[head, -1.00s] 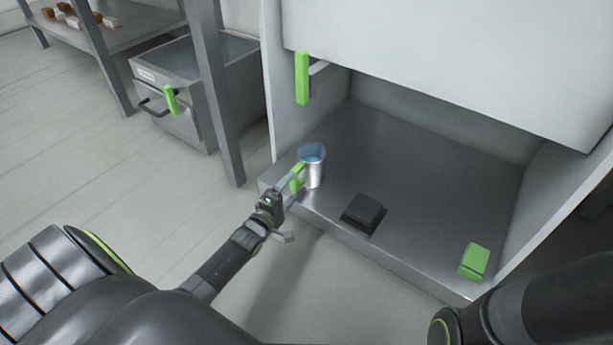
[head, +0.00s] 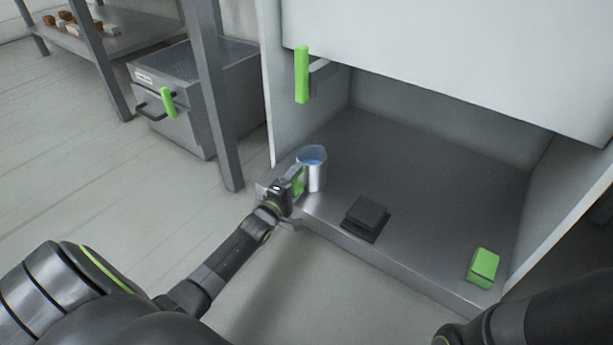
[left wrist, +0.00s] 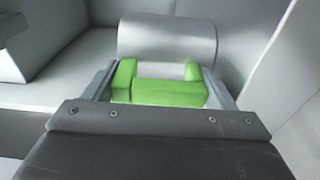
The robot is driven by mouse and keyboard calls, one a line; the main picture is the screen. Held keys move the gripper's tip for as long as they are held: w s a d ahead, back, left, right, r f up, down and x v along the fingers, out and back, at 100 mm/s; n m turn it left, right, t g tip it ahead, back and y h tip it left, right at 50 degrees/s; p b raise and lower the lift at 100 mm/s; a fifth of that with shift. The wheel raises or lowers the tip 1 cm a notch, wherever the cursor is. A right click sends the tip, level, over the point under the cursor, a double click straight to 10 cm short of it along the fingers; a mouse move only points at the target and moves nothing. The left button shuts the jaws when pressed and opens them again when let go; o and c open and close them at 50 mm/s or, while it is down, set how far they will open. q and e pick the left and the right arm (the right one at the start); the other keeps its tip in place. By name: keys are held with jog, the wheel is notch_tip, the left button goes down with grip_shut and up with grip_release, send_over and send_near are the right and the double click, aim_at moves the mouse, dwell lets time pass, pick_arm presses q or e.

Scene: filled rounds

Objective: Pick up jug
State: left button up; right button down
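The jug (head: 315,176) is a small metal cylinder with a spout and blue contents. It stands upright at the left front of the steel cabinet floor (head: 430,160). Its green handle (head: 299,183) faces my left gripper (head: 294,188). In the left wrist view, the jug's side (left wrist: 168,38) is ahead and the green handle (left wrist: 170,93) lies between my left gripper's two fingers (left wrist: 165,88). The fingers are apart, one near each end of the handle; whether they touch it is unclear. My right gripper is out of view.
A black block (head: 366,217) and a green block (head: 483,267) are on the cabinet floor to the right of the jug. A raised white panel with a green handle (head: 302,75) hangs above.

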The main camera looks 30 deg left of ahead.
pick_arm(q)
jog(key=c, duration=0.5)
jog(key=shift+c, duration=1.1)
jog(key=shift+r, duration=0.15)
